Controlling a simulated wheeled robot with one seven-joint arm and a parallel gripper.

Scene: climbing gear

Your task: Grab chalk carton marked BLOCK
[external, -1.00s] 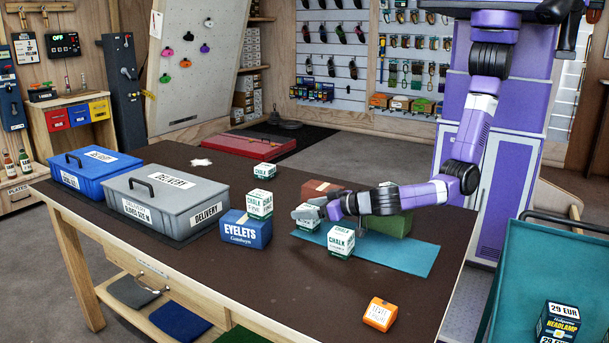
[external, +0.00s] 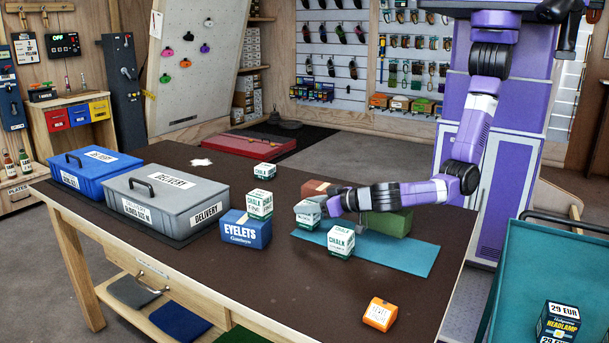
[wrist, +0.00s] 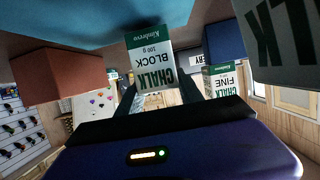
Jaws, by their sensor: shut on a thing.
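The chalk carton marked BLOCK (wrist: 150,62) is white with a green band and appears upside down in the wrist view. My gripper (wrist: 157,92) is shut on it, with one dark finger at each side. In the external view the carton (external: 307,214) is at the left end of the teal mat, at the tip of my gripper (external: 322,206). I cannot tell whether it touches the mat. Another chalk carton (external: 341,241) stands nearer the camera on the mat; its variety word is unreadable. A chalk carton marked FINE (external: 260,205) stands on the blue EYELETS box.
A brown box (external: 319,188) and a green box (external: 388,223) flank my arm. A small chalk carton (external: 264,171) stands behind. Grey (external: 165,205) and blue (external: 95,172) delivery bins stand left. An orange box (external: 380,314) is at the front. The dark tabletop's front middle is clear.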

